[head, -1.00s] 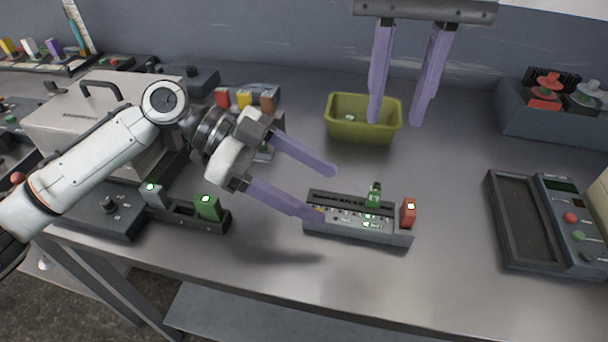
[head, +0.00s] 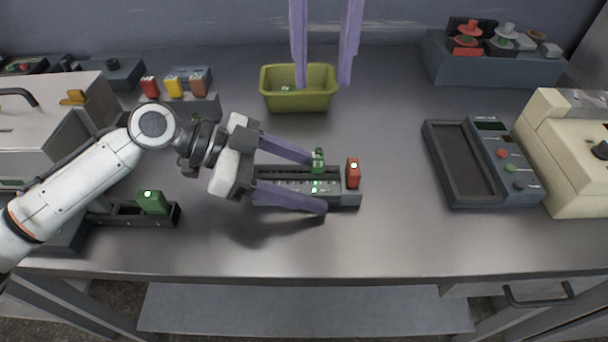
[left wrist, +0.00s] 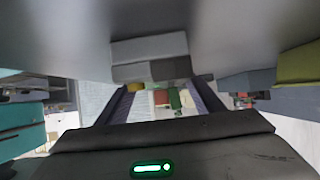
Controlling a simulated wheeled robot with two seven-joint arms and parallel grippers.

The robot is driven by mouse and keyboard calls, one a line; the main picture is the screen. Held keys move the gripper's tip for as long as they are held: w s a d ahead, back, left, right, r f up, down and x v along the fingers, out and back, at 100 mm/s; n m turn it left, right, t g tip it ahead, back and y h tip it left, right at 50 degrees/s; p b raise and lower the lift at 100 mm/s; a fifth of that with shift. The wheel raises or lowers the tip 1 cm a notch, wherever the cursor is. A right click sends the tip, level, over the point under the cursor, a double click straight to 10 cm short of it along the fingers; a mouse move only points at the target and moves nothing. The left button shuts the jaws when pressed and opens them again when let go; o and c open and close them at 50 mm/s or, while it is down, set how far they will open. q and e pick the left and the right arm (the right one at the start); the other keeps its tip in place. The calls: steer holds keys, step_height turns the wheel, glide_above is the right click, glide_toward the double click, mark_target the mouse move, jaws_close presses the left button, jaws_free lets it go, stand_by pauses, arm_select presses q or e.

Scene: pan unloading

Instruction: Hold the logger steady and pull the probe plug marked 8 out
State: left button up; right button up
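The logger (head: 284,172) is a long dark-grey box with a row of slots and small green lights, lying on the bench. A small green plug (head: 318,160) stands upright on its far side. I cannot read the plug numbers. My left gripper (head: 318,183) is open, with one finger on the far side of the logger and one on the near side. I cannot tell whether they touch it. My right gripper (head: 323,86) is open and empty, high near the bin.
An olive bin (head: 298,103) stands behind the logger. A dark tray device (head: 462,165) and a cream machine (head: 565,150) are at right. A rack with a green block (head: 152,203) is at left. The bench in front of the logger is clear.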

mark_target(319, 151)
arm_select(q)
steer(key=c, duration=1.1)
arm_select(e)
steer(key=shift+o, duration=0.9)
step_height(319, 151, down, 14)
steer(key=n, duration=3.4)
steer(key=shift+f, duration=0.25)
